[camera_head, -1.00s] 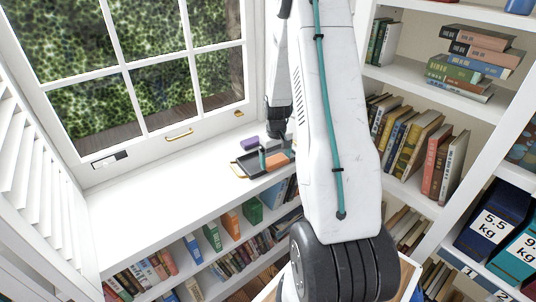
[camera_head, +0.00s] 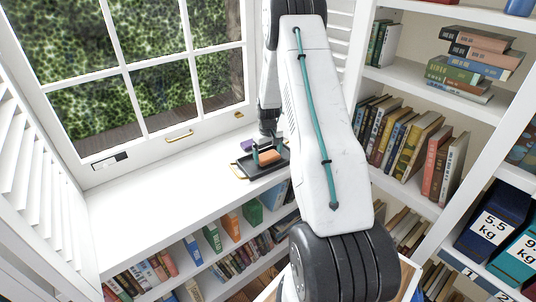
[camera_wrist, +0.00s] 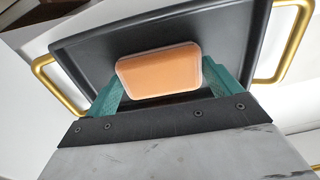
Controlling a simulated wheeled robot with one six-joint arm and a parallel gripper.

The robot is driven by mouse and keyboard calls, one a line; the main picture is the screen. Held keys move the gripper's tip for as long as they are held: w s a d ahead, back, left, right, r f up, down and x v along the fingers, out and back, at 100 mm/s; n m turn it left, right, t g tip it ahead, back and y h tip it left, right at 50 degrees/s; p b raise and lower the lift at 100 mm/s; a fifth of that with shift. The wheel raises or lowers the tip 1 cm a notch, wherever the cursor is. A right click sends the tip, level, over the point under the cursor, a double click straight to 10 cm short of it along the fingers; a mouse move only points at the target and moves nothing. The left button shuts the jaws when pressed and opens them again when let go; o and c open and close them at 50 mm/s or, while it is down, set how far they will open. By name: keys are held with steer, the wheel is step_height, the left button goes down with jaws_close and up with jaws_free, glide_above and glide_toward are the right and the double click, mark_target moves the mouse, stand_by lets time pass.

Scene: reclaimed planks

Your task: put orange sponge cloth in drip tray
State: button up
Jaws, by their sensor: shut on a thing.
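The orange sponge cloth (camera_wrist: 160,70) is a small block with rounded corners, between the teal fingers of my gripper (camera_wrist: 165,80). In the head view the sponge cloth (camera_head: 268,157) shows between the fingers of my gripper (camera_head: 267,152), over the drip tray. The drip tray (camera_wrist: 90,47) is dark with gold handles and lies beneath the sponge cloth in the wrist view. In the head view the tray (camera_head: 252,172) sits on the white window ledge. I cannot tell whether the cloth touches the tray floor.
A purple block (camera_head: 249,142) lies behind the tray, partly hidden. The white window ledge (camera_head: 150,205) is clear to the left. The window with a gold handle (camera_head: 179,135) stands behind it. Bookshelves (camera_head: 420,130) rise at the right, and books fill shelves below the ledge.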

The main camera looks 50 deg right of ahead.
mark_target(268, 155)
steer(key=shift+f, duration=0.15)
steer(key=o, duration=0.8)
steer(key=shift+c, duration=0.2)
step_height(268, 155, up, 12)
steer(key=s+a+r+n, duration=0.1)
steer(key=s+a+r, duration=0.3)
steer(key=a+r, duration=0.65)
steer(key=s+a+r, duration=0.4)
steer(key=a+r, duration=0.6)
steer(key=a, duration=0.2)
steer(key=s+a+r+n, duration=0.1)
steer(key=s+a, duration=0.6)
steer(key=s, duration=0.4)
steer(key=s+a+r+t, duration=0.1)
steer(key=s+a+r, duration=0.1)
steer(key=s+a, duration=0.5)
steer(key=s, duration=0.5)
steer(key=shift+a+n, duration=0.35)
steer(key=shift+n, duration=0.05)
